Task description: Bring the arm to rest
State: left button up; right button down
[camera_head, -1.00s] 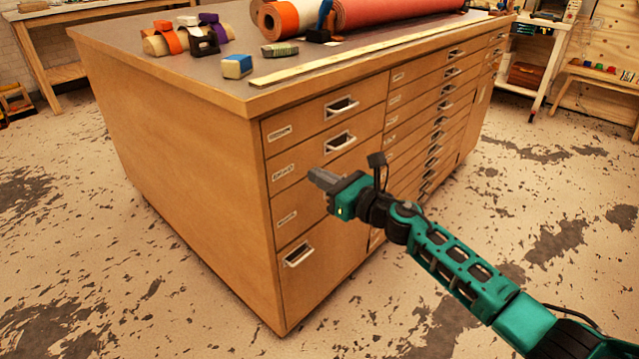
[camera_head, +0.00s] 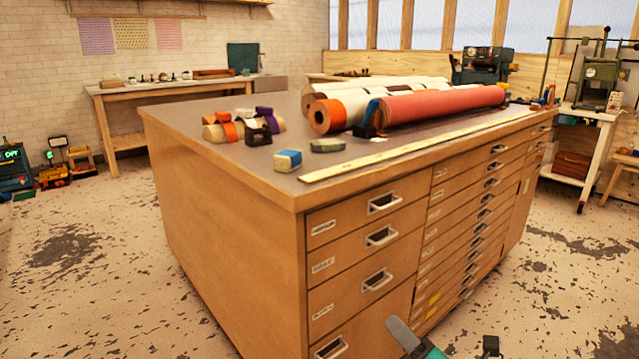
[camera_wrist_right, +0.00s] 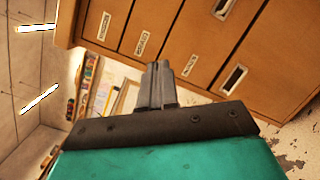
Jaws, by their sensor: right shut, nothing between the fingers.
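My right gripper (camera_head: 402,334) shows at the bottom edge of the head view, low in front of the wooden drawer cabinet (camera_head: 225,215). Only its grey fingers and a bit of the teal body are in the picture. In the right wrist view its two fingers (camera_wrist_right: 158,80) are shut against each other with nothing between them. The drawer fronts (camera_wrist_right: 185,45) stand beyond the fingertips there, and I see no contact. My left gripper is not in view.
On the cabinet top lie a red roll (camera_head: 440,105), an orange-ended roll (camera_head: 328,115), strapped small rolls (camera_head: 222,130), a blue-and-white block (camera_head: 288,161), a grey-green block (camera_head: 327,145) and a long yellowish ruler (camera_head: 400,155). Drawer handles (camera_head: 384,203) jut out.

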jog(key=s+a+f+m+g+h, duration=0.1)
jog(key=s+f+m+g+h, duration=0.15)
jog(key=s+f+m, duration=0.85)
jog(key=s+m+g+h, duration=0.25)
jog(key=s+m, duration=0.45)
jog(key=m, duration=1)
pick_arm(q)
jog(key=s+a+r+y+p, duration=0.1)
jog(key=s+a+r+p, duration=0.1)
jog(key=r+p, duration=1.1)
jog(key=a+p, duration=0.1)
jog(key=p, duration=0.5)
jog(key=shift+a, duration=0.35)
pick_arm(e)
jog(key=s+d+r+h, duration=0.1)
jog(key=d+r, duration=0.2)
jog(key=r, duration=0.9)
jog(key=shift+s+d+r+g, duration=0.25)
jog(key=shift+s+r+g, duration=0.05)
jog(key=shift+r+g, duration=0.1)
